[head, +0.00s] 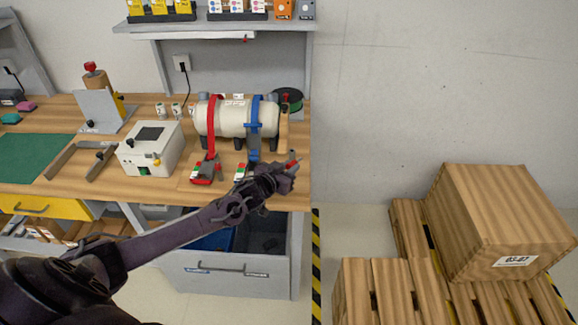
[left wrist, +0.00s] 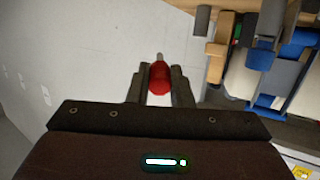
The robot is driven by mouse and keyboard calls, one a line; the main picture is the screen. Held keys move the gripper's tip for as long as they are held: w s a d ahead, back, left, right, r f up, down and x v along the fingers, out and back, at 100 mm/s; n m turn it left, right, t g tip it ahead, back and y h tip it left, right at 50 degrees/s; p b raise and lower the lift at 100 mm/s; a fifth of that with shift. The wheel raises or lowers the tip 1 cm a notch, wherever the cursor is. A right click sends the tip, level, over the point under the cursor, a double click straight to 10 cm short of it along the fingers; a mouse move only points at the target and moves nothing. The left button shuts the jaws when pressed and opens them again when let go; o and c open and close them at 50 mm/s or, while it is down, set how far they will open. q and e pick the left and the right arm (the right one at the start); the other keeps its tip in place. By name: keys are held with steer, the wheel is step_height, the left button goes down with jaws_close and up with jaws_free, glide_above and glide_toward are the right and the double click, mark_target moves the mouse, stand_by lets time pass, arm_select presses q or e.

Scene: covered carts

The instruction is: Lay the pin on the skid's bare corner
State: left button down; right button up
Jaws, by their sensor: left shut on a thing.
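My left gripper (head: 284,178) is shut on the pin, over the right front edge of the workbench. The pin (head: 293,163) shows in the head view as a small red and grey piece at the fingertips. In the left wrist view its red body (left wrist: 159,79) sits between the two fingers, with a thin grey tip pointing away. The skid (head: 354,285) is a slatted wooden pallet on the floor at the lower right, apart from the gripper. A large wooden box (head: 500,215) stands on it, and the slats at its near left are bare. My right gripper is out of view.
The workbench (head: 65,105) carries a cream tank (head: 233,119) with red and blue straps, a white box (head: 150,148) and small tools. A drawer (head: 230,275) stands open below. Yellow-black floor tape (head: 316,265) runs between bench and skid.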

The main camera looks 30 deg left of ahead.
arm_select(q)
steer(key=shift+f+b, duration=3.05)
steer(key=shift+f, duration=0.2)
steer(key=shift+f+b, duration=0.3)
steer(key=shift+f, duration=0.2)
steer(key=c, duration=1.2)
jaws_free()
steer(key=shift+s, duration=0.1)
steer(key=shift+s+a, duration=0.1)
steer(key=shift+s, duration=0.3)
steer(key=v, duration=0.6)
steer(key=shift+s+r+b, duration=0.25)
steer(key=shift+s+b, duration=0.1)
